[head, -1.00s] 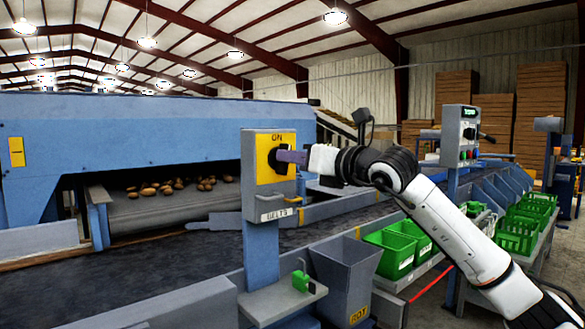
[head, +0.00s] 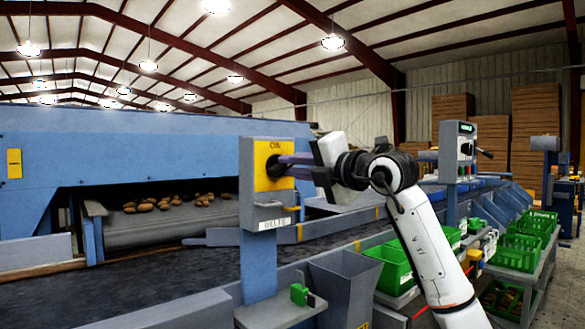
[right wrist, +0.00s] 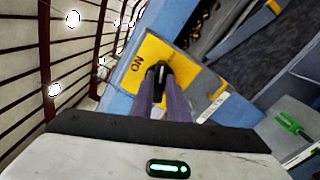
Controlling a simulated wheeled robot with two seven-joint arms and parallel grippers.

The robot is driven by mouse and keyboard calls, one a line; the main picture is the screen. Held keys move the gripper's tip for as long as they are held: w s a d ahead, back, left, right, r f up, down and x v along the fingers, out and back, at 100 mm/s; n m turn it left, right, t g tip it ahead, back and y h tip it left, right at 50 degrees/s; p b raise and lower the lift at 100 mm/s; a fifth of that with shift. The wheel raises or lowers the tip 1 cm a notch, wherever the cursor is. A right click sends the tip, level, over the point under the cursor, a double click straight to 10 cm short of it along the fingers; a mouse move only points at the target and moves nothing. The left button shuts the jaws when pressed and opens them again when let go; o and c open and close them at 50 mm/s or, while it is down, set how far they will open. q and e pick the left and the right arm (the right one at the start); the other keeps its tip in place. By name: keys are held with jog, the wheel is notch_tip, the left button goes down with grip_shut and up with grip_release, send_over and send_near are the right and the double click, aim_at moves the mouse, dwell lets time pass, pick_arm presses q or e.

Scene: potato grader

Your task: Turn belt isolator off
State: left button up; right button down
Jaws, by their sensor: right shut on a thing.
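The belt isolator is a black rotary handle on a yellow plate (head: 264,180) marked ON, fixed to a blue-grey post box (head: 247,218) labelled BELTS. My right gripper (head: 284,166) reaches it from the right. The handle is partly hidden by the fingers in the head view. My left gripper is not in view.
Potatoes lie on the roller belt (head: 150,225) at left. A grey bin (head: 343,285) and a small green device (head: 299,294) sit below the post. Green crates (head: 392,268) stand at right, near another control post (head: 449,160).

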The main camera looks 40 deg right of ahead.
jog(key=shift+f+m, duration=0.1)
jog(key=shift+m, duration=2.2)
jog(key=c, duration=1.7)
grip_release()
jog(key=s, duration=0.7)
jog(key=s+d+b, duration=0.1)
jog(key=s, duration=0.2)
jog(key=shift+s, duration=0.15)
